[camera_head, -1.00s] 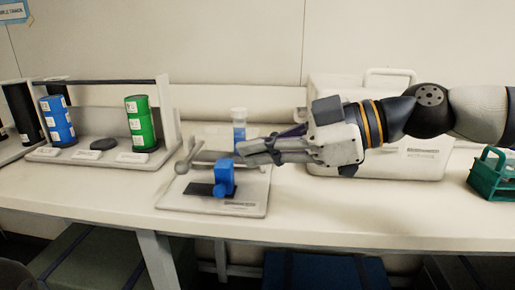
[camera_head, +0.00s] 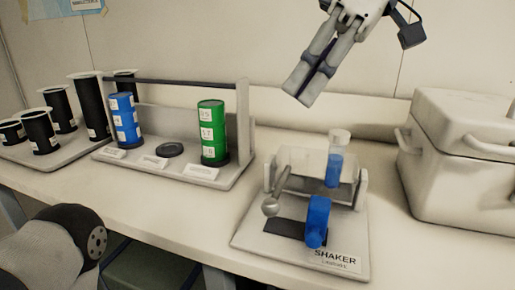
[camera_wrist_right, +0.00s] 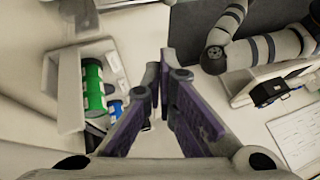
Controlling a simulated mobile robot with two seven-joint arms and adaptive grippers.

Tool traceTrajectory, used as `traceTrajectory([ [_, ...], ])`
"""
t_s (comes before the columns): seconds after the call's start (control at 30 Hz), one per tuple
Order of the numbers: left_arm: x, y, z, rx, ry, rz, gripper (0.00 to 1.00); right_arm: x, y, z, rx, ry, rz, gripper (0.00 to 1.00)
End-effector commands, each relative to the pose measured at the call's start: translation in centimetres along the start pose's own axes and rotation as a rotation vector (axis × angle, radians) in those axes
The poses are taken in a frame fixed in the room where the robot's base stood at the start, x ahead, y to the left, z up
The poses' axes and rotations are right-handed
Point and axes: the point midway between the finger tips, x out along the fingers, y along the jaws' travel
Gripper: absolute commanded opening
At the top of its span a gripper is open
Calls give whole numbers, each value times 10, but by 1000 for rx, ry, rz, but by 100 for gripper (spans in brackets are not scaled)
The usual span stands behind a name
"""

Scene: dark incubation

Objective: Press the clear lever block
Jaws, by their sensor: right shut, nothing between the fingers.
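The shaker (camera_head: 345,262) is a grey plate on the bench in the head view. On it are a blue block (camera_head: 317,215) over a dark strip, a lever with a round grey knob (camera_head: 270,207), and a clear-walled part (camera_head: 305,168). I cannot tell which of these is the clear lever block. A clear tube with blue contents (camera_head: 334,165) stands upright at the back of the shaker. My right gripper (camera_head: 300,92) is shut and empty, raised above and behind the shaker, touching nothing. It also shows in the right wrist view (camera_wrist_right: 162,72). My left gripper is out of view.
A rack left of the shaker holds a blue cylinder (camera_head: 124,120) and a green cylinder (camera_head: 212,132), with a dark disc (camera_head: 170,150) between them. Several black containers stand on a tray (camera_head: 60,155) further left. A large white case (camera_head: 460,165) stands at right.

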Motion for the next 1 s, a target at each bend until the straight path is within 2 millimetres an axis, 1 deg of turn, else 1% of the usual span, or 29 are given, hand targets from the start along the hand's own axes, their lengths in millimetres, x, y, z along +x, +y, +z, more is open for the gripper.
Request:
traceTrajectory([
  [0.1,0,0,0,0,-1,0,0,-4,-7,-3,15,-26,-8,0],
  [0.37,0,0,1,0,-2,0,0,-3,-7,-2,16,-28,-11,0],
  [0.47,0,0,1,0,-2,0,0,3,-7,-2,15,-30,-12,0],
  [0.57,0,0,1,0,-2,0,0,19,-8,-1,15,-32,-13,0],
  [0.93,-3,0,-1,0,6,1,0,98,-9,1,13,-30,-13,0],
  [1.0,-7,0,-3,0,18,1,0,105,-10,10,14,-28,-10,0],
])
